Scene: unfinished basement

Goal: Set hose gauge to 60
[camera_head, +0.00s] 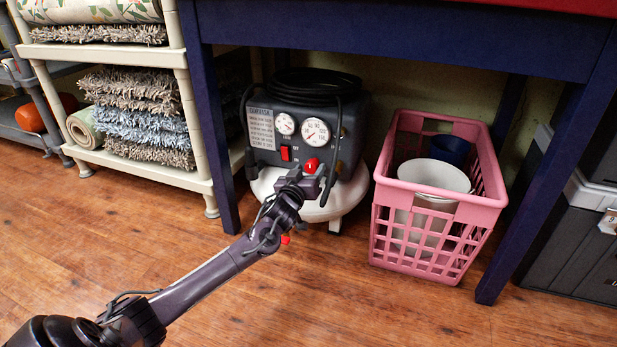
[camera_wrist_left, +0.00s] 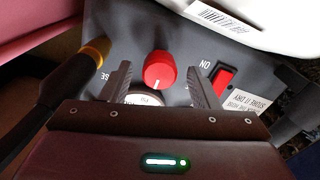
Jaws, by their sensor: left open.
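The air compressor (camera_head: 340,199) stands on the floor under the blue table, with a dark front panel and a white tank. Two round white gauges sit on the panel, the left gauge (camera_head: 285,124) and the right gauge (camera_head: 315,132); their readings are too small to tell. A red knob (camera_head: 311,165) is below the right gauge. My left gripper (camera_head: 308,183) is open in front of the panel. In the left wrist view the red knob (camera_wrist_left: 159,71) lies between its spread fingers, with gaps on both sides. One gauge (camera_wrist_left: 145,99) is mostly hidden by the gripper body.
A red switch (camera_head: 285,153) is left of the knob. A black hose (camera_head: 313,84) lies coiled on top. A pink basket (camera_head: 428,247) with a white bucket stands to the right. Blue table legs (camera_head: 213,120) flank the space. The wooden floor (camera_head: 320,295) in front is clear.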

